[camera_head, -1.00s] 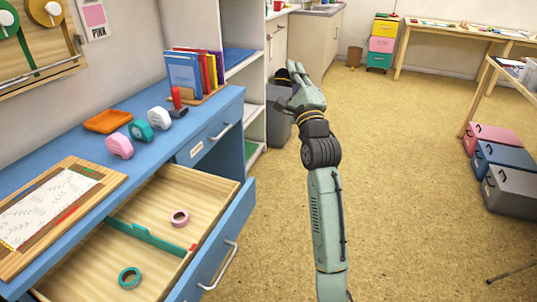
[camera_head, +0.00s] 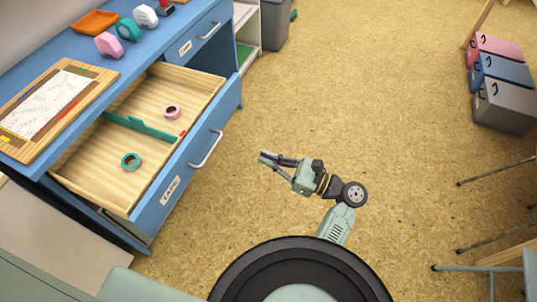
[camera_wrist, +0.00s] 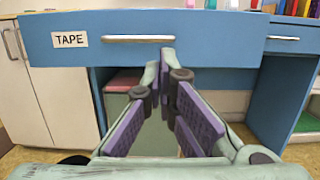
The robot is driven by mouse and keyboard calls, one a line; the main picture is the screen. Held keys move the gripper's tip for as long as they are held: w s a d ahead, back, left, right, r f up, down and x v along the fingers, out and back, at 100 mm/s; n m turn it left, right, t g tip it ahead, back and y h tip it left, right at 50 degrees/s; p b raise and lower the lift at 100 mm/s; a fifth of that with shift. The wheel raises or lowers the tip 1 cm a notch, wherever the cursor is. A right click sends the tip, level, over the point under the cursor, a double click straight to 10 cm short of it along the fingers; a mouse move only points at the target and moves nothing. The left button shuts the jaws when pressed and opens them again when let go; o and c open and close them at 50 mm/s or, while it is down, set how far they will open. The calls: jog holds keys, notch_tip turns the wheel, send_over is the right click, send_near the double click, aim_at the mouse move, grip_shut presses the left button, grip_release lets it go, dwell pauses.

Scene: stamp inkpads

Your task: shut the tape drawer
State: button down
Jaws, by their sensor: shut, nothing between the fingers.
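The tape drawer (camera_head: 168,168) is pulled well out of the blue desk, its front facing right. Its pale wooden inside holds a pink tape roll (camera_head: 172,111), a green tape roll (camera_head: 131,161) and a green divider (camera_head: 140,126). A silver bar handle (camera_head: 206,149) is on its front; the handle also shows in the wrist view (camera_wrist: 138,38), beside the "TAPE" label (camera_wrist: 70,39). My gripper (camera_head: 265,157) is shut and empty, to the right of the drawer front and apart from it.
A second blue drawer (camera_head: 205,35), shut, is farther along the desk. A wooden board (camera_head: 84,112) and tape dispensers (camera_head: 108,44) stand on the desktop. Boxes (camera_head: 503,105) and stool legs are at the right. The floor (camera_head: 330,110) around my gripper is clear.

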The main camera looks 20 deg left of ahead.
jog(key=p+x, duration=0.2)
jog(key=x, duration=0.8)
jog(key=shift+a, duration=0.4)
